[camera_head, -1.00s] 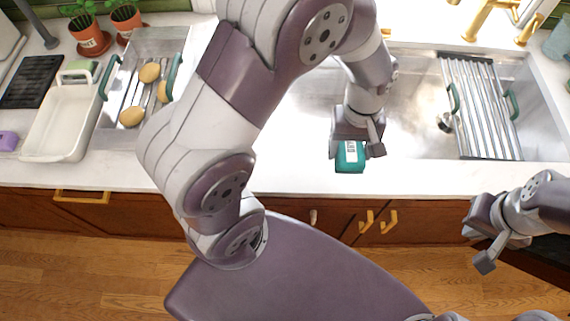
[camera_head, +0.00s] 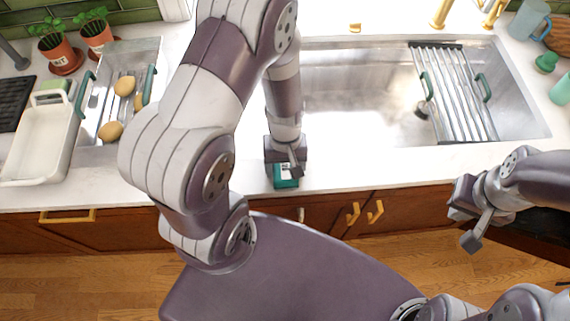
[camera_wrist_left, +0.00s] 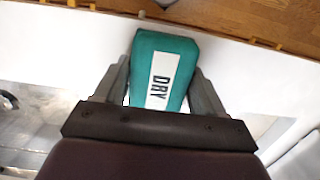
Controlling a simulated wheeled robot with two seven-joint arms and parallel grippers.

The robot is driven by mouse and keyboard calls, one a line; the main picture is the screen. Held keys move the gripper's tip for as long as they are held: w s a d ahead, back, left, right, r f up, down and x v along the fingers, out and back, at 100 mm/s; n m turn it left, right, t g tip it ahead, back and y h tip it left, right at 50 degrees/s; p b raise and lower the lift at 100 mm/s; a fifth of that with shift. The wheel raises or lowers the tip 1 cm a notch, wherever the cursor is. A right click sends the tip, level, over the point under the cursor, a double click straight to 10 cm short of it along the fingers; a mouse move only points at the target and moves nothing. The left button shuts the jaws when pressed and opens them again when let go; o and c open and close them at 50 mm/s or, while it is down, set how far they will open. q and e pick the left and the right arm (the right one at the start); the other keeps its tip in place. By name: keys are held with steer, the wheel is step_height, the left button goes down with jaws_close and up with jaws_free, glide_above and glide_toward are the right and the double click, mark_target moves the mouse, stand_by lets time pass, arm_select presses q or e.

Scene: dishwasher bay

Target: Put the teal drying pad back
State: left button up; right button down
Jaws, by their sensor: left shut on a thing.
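The teal drying pad (camera_head: 286,181) has a white label. In the left wrist view the pad (camera_wrist_left: 165,62) shows its label reading DRY, and it sits between the two fingers of my left gripper (camera_wrist_left: 160,95). My left gripper (camera_head: 287,165) is shut on the pad at the front strip of the white counter, left of the large sink's front. I cannot tell whether the pad touches the counter. My right gripper (camera_head: 466,220) is at the right, in front of the counter, with its fingers apart and nothing visible between them.
The large sink (camera_head: 360,115) has a slatted rack (camera_head: 452,95) across its right side. At the left, a small basin (camera_head: 140,60) holds several potatoes, beside a white tub (camera_head: 38,140) and potted plants (camera_head: 57,55). The front counter strip (camera_head: 370,168) is clear.

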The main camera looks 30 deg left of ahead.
arm_select(q)
steer(key=o, duration=1.1)
steer(key=shift+d, duration=0.1)
steer(key=r+m+t, duration=0.1)
steer(key=r+m, duration=0.1)
steer(key=r, duration=0.2)
steer(key=r+m, duration=0.2)
steer(key=r, duration=0.3)
steer(key=r+m+t, duration=0.1)
steer(key=r+m, duration=0.1)
steer(key=r, duration=0.3)
steer(key=shift+w+a+r+m+t+y, duration=0.2)
steer(key=shift+w+a+m+t+y, duration=0.05)
steer(key=shift+a+m+t+y, duration=0.05)
steer(key=shift+w, duration=0.1)
